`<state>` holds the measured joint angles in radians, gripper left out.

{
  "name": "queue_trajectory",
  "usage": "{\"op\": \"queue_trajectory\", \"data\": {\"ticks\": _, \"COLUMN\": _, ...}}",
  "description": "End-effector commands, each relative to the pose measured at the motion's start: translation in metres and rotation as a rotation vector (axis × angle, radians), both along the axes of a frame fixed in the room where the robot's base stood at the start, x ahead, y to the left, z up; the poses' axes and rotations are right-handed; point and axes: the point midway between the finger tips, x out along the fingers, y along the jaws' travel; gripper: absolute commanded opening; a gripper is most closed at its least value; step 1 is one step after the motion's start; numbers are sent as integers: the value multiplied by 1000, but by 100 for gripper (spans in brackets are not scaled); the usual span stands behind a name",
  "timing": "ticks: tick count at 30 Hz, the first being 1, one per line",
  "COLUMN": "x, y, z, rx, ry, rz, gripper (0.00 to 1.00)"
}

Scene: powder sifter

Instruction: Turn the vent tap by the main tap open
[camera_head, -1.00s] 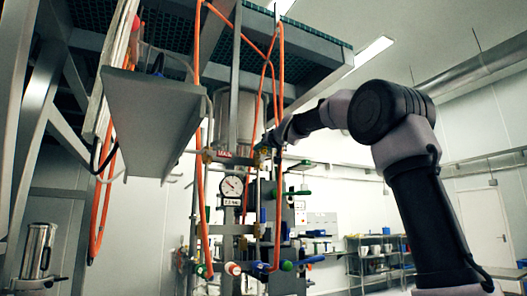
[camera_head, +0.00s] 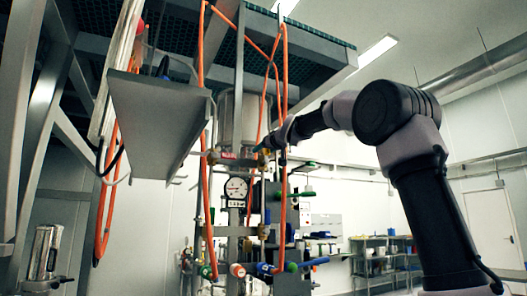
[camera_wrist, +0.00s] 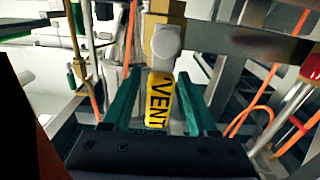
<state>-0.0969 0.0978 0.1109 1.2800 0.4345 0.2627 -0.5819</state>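The vent tap has a yellow handle (camera_wrist: 160,100) marked VENT in black, hanging below a round grey knob on a brass body (camera_wrist: 165,40) in the wrist view. My gripper (camera_wrist: 160,73) has its two green fingers on either side of the handle. A narrow gap shows on each side, so it is open around the handle and not clamped. In the head view my gripper (camera_head: 264,146) is at the pipework, right of a red label (camera_head: 228,155) that is too small to read surely. The vent tap is mostly hidden there by my gripper.
A round white gauge (camera_head: 236,187) sits below the label. Orange hoses (camera_head: 205,120) hang close around the pipework. A grey shelf plate (camera_head: 158,125) juts out at the left. In the wrist view, a red knob (camera_wrist: 312,70) is at the right and a metal beam (camera_wrist: 245,45) crosses behind.

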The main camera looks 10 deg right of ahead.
Motion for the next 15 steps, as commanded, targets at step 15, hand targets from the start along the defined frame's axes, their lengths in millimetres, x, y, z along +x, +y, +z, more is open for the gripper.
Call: {"op": "queue_trajectory", "data": {"ticks": 15, "x": -31, "y": -11, "z": 3, "rx": 3, "ry": -5, "rz": -4, "gripper": 57}}
